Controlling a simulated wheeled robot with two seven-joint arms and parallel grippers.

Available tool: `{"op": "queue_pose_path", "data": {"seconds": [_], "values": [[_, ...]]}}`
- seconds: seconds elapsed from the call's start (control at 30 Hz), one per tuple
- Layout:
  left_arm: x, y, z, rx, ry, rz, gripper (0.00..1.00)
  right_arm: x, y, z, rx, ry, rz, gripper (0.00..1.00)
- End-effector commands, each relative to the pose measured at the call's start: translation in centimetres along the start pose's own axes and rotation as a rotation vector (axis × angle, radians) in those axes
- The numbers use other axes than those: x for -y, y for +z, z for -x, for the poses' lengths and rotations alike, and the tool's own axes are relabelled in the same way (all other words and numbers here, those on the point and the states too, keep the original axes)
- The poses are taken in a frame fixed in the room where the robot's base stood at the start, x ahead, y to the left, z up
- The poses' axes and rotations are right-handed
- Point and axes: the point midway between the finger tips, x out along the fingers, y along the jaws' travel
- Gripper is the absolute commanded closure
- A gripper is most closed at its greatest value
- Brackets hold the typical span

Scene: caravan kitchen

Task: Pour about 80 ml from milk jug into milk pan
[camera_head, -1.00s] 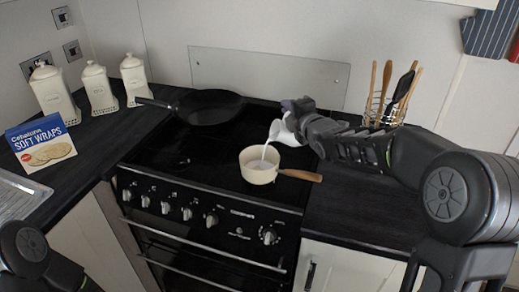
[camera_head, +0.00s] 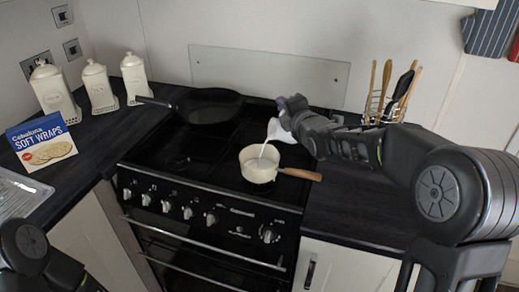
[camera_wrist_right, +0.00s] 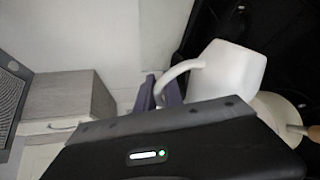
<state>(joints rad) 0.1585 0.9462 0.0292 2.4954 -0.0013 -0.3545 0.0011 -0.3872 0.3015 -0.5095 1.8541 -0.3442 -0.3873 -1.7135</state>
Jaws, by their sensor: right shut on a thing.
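The white milk jug (camera_head: 280,131) is tilted to the left above the cream milk pan (camera_head: 258,170). A thin white stream runs from its lip into the pan. The pan stands upright on the front right of the black hob, its wooden handle pointing right. My right gripper (camera_head: 294,106) is shut on the jug's handle. In the right wrist view the jug (camera_wrist_right: 227,70) hangs by its handle at the fingers (camera_wrist_right: 160,92), and part of the pan (camera_wrist_right: 277,115) shows beyond. The milk level in the pan is hard to read. My left arm shows at the lower left, its gripper out of frame.
A black frying pan (camera_head: 210,107) sits on the rear left of the hob. A wire holder with utensils (camera_head: 386,100) stands on the right counter. Several white canisters (camera_head: 98,88) and a Soft Wraps box (camera_head: 41,143) stand on the left counter.

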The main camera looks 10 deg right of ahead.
Motion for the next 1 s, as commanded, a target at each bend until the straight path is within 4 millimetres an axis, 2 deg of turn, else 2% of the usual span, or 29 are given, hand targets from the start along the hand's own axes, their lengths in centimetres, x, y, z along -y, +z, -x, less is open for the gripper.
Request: {"op": "queue_pose_path", "data": {"seconds": [0.33, 0.73, 0.87, 0.93, 0.97, 1.0], "values": [[0.2, 0.0, -0.5, 0.000, 0.000, 0.000, 0.64, -0.5, -0.7, 0.0, 0.006, -0.001, 0.040, 1.00], [0.0, 0.0, 0.1, 0.000, 0.000, 0.000, 0.64, -0.9, -1.5, 0.0, 0.014, -0.006, 0.085, 1.00], [0.3, 0.0, -0.8, -0.001, 0.000, 0.000, 0.64, 0.1, -0.2, 0.0, 0.013, -0.003, 0.036, 1.00], [-0.3, 0.0, 0.9, 0.001, 0.000, 0.001, 0.64, -0.1, 1.2, 0.2, 0.003, -0.001, -0.026, 1.00], [-0.2, 0.0, 0.5, -0.001, 0.000, 0.000, 0.64, 0.6, 1.4, 0.1, -0.005, 0.004, -0.058, 1.00], [0.4, -0.1, -1.2, -0.002, 0.001, -0.001, 0.64, 1.7, 1.3, -0.1, -0.015, 0.012, -0.103, 1.00]]}}
